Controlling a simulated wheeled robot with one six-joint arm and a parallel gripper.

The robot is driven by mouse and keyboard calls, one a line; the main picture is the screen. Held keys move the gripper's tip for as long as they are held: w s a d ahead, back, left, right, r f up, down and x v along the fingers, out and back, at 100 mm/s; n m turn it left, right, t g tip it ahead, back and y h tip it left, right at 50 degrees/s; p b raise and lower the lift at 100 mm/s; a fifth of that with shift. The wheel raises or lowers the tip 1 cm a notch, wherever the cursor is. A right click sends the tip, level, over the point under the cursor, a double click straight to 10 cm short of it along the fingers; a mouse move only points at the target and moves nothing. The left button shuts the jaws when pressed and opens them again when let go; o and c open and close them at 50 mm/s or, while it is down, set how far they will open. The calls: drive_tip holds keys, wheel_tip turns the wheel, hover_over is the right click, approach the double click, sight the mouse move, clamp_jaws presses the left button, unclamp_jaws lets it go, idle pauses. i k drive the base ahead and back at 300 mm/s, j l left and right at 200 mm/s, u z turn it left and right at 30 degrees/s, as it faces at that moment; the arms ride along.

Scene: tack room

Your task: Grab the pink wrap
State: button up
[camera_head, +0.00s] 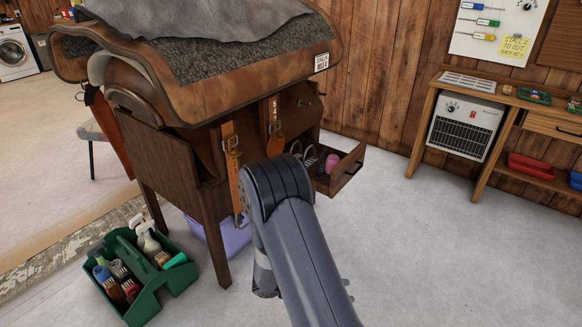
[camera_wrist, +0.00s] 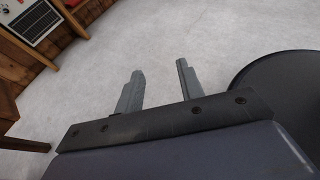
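A small pink roll, the pink wrap (camera_head: 332,163), sits in the open drawer (camera_head: 350,172) of the wooden saddle stand. Metal bits or rings (camera_head: 308,155) lie beside it, to its left. My arm rises in front of the stand in the head view and hides part of the drawer's left side. My gripper (camera_wrist: 162,82) shows in the wrist view with its two fingers apart and nothing between them. It faces bare grey floor, and the wrap is not in that view. The gripper's fingers are hidden in the head view.
A saddle (camera_head: 190,75) tops the stand, with straps (camera_head: 233,165) hanging down. A green grooming tote (camera_head: 150,282) and a purple bin (camera_head: 222,236) are on the floor at left. A workbench (camera_head: 428,110) with a heater (camera_head: 465,127) stands at right. Floor between is clear.

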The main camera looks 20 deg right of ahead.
sight(332, 160)
drive_tip(key=i+l+u, duration=0.25)
drive_tip(key=u, duration=0.15)
drive_tip(key=i+l+u, duration=0.15)
drive_tip(key=l+u, duration=0.25)
drive_tip(key=i+l+u, duration=0.1)
drive_tip(key=l+u, duration=0.65)
drive_tip(key=l, duration=0.15)
drive_tip(key=l+u, duration=0.1)
drive_tip(key=l, duration=2.2)
